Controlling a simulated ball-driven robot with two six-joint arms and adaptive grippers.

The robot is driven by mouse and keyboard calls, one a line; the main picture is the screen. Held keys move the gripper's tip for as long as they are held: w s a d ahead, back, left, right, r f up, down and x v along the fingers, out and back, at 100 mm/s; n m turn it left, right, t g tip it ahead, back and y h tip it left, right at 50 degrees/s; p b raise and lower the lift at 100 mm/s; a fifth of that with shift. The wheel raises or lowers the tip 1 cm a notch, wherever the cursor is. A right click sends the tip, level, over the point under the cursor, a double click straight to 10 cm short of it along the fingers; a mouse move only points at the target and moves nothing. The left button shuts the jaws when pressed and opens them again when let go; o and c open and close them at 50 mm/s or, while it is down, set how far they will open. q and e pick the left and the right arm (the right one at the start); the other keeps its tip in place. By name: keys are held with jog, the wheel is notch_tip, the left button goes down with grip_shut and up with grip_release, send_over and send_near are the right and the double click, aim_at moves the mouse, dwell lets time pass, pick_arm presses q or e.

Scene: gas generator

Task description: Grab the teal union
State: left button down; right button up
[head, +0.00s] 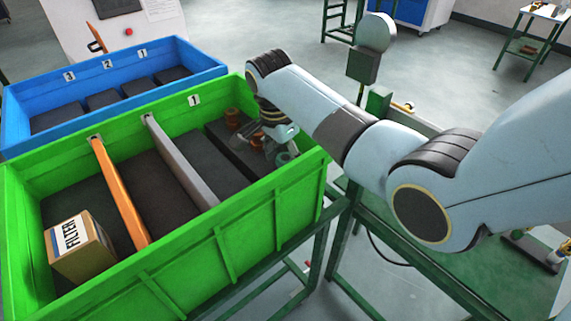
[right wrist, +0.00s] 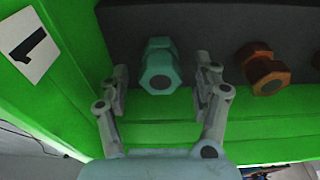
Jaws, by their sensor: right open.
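The teal union (right wrist: 160,66) lies on the dark floor of the green bin (head: 262,210), close to the bin wall in the right wrist view. In the right wrist view my right gripper (right wrist: 164,76) is open, with one finger on each side of the teal union. Gaps show between the fingers and the union, so I see no grip on it. My left gripper is not in view.
Rusty orange unions (head: 232,118) lie in the same compartment; one is just right of my gripper in the right wrist view (right wrist: 263,68). Grey (head: 180,158) and orange (head: 120,190) dividers split the bin. A filter box (head: 82,250) sits at left. A blue bin (head: 105,72) stands behind.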

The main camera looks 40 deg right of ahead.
jog(key=shift+f, duration=0.45)
jog(key=shift+c, duration=0.3)
jog(key=c, duration=1.2)
jog(key=shift+r, duration=0.1)
jog(key=shift+c, duration=0.2)
